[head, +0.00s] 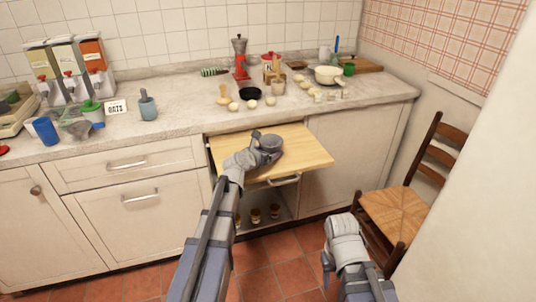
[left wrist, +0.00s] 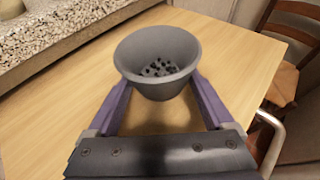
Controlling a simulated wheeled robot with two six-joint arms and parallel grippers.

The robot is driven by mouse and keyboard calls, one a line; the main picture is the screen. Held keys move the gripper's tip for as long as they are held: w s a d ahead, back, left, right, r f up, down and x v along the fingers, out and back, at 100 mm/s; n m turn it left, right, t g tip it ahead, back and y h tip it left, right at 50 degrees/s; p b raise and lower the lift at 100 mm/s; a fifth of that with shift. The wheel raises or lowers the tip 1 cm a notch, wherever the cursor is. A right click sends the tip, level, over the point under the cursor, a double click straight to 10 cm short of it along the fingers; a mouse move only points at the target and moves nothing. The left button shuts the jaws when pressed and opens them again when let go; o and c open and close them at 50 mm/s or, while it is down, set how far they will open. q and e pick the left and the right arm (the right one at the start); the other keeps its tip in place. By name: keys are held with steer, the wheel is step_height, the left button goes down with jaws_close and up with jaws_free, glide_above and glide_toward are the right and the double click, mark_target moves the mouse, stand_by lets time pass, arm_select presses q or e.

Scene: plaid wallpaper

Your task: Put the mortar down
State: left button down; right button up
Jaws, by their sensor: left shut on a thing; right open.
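The mortar (head: 270,143) is a grey, flared bowl with small dark lumps inside. It is upright over the pull-out wooden board (head: 306,148). My left gripper (head: 262,146) is shut on it. The left wrist view shows the mortar (left wrist: 158,62) between my two purple fingers, with the board (left wrist: 60,115) below. I cannot tell whether its base touches the board. My right gripper (head: 327,264) is open, low at the front right, away from the board and over the floor.
The stone counter (head: 180,130) behind holds dispensers (head: 68,68), a blue-grey cup (head: 148,106), a red moka pot (head: 241,65), a black bowl (head: 250,93) and a white pot (head: 328,75). A wooden chair (head: 405,210) stands right. Jars sit beneath the board, which has bare space around the mortar.

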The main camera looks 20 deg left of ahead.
arm_select(q)
steer(key=shift+f, duration=0.15)
jaws_free()
steer(key=shift+r, duration=0.35)
steer(key=p+v, duration=0.4)
steer(key=v, duration=0.8)
steer(key=shift+f+p, duration=0.1)
steer(key=shift+p, duration=0.2)
